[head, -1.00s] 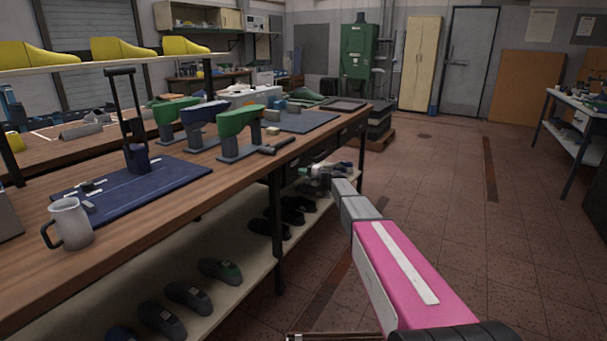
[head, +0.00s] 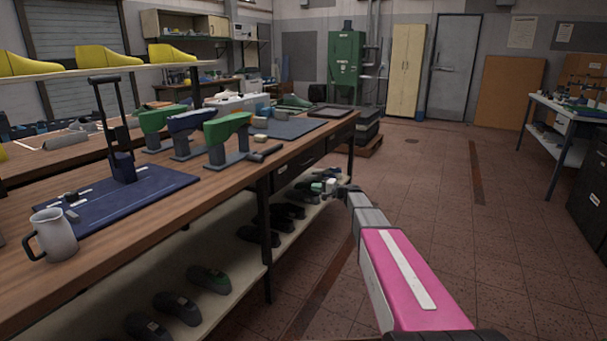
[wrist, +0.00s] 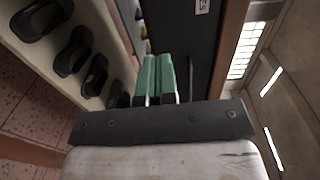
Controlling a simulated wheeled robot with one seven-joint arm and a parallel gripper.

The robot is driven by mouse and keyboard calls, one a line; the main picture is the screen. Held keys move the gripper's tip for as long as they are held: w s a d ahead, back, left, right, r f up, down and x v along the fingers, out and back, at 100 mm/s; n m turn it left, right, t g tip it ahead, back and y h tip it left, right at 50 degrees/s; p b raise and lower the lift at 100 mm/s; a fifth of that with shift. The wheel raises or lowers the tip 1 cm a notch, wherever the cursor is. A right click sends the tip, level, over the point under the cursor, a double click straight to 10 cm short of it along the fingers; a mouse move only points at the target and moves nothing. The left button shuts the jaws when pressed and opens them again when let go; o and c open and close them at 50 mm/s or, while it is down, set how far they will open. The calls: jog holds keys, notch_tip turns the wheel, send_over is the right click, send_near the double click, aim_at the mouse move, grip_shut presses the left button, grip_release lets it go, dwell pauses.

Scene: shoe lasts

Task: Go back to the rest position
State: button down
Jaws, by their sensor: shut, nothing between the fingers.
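My gripper (head: 329,186) is at the far end of my pink and grey arm, beside the right end of the long workbench (head: 225,185), at about the height of its lower shelf. It is small and partly hidden by my wrist in the head view. In the wrist view its two green fingers (wrist: 159,77) lie side by side, shut and holding nothing. They point along the bench's dark side, with dark shoes (wrist: 72,52) on the shelf to their left.
On the bench stand a grey mug (head: 58,236), a blue mat (head: 150,190) and a green shoe last on a stand (head: 226,128). The shelf below (head: 235,262) holds several shoes. The tiled floor (head: 430,200) right of my arm is clear. A side table (head: 565,117) stands far right.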

jog(key=s+f+n+g+h, duration=0.25)
jog(key=s+f, duration=0.25)
jog(key=s, duration=0.6)
jog(key=s+f+n+g+h, duration=0.1)
jog(key=s+f+g+h, duration=0.4)
jog(key=s, duration=0.7)
jog(key=s+d+f+n+h, duration=0.1)
jog(key=s+d+f+h, duration=0.1)
jog(key=s, duration=0.8)
jog(key=s+d+f+n+g+h, duration=0.1)
jog(key=s+d+f+h, duration=0.1)
jog(key=s+d+h, duration=0.3)
jog(key=s+d, duration=0.1)
jog(key=s, duration=0.3)
jog(key=shift+s, duration=0.35)
jog(key=shift+w+h, duration=0.1)
jog(key=shift+h, duration=0.15)
